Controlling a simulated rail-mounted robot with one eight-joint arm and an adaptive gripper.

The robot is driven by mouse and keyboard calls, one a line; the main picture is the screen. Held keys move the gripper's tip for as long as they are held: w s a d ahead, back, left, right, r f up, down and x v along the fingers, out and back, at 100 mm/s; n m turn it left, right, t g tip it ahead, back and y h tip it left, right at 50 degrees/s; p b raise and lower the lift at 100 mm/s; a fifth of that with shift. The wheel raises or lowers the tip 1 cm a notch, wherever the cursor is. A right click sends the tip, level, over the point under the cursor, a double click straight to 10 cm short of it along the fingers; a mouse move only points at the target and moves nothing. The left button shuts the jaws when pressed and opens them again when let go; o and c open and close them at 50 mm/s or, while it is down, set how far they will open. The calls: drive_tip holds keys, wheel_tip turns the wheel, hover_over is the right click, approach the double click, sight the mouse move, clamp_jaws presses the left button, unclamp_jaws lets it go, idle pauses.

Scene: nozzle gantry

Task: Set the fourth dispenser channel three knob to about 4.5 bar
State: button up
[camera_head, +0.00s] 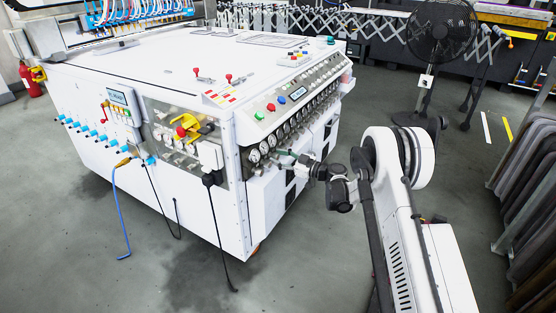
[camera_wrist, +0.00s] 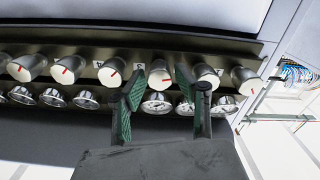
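A row of silver knobs with red pointer marks runs across the wrist view, with round gauges below it. One knob (camera_wrist: 160,75) sits between my gripper's (camera_wrist: 160,83) green-padded fingers. The fingers stand apart on either side of it, and I cannot tell whether they touch it. Its red mark is near the middle of its face. In the head view my gripper (camera_head: 287,157) is at the near end of the machine's row of gauges (camera_head: 256,154).
The white machine cabinet (camera_head: 160,62) fills the left and middle of the head view. Coloured buttons (camera_head: 281,99) and a small screen sit above the gauges. A black fan (camera_head: 440,35) stands behind right. Dark panels (camera_head: 530,190) line the right edge. Grey floor lies open between.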

drive_tip(key=shift+w+a, duration=0.1)
drive_tip(key=shift+a, duration=0.1)
clamp_jaws()
idle(0.3)
